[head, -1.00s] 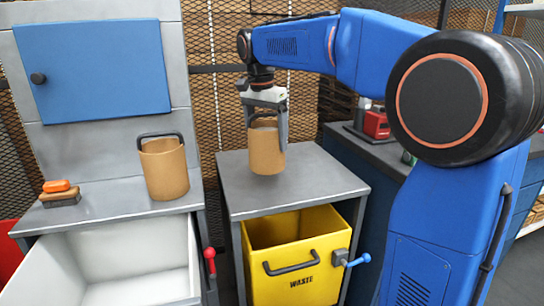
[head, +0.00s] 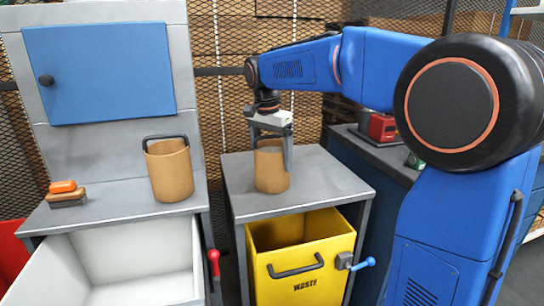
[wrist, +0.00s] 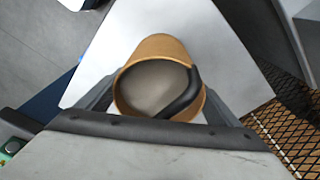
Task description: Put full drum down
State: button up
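A tan drum (head: 271,176) stands upright with its base apparently on the grey top of the waste stand (head: 325,180). My gripper (head: 271,158) points down over it with a finger on either side, shut on the drum. The wrist view shows the drum (wrist: 128,90) between the two fingers (wrist: 158,104). It is filled with smooth grey material (wrist: 152,88), and its black handle (wrist: 184,95) lies to the right side of the opening. Whether the base fully touches the top is hard to tell.
A second tan drum (head: 170,172) with a raised black handle stands on the left bench, by an orange-topped brush (head: 66,193). Below are an open white bin (head: 135,265) and a yellow waste bin (head: 300,272). The stand's top has free room around the drum.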

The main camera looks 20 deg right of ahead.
jog(key=shift+o, duration=1.3)
jog(key=shift+r, duration=0.1)
jog(key=r, duration=0.4)
jog(key=a+r, duration=0.1)
jog(key=r, duration=0.7)
jog(key=shift+s+a, duration=0.15)
jog(key=shift+s, duration=0.25)
jog(key=shift+a, duration=0.1)
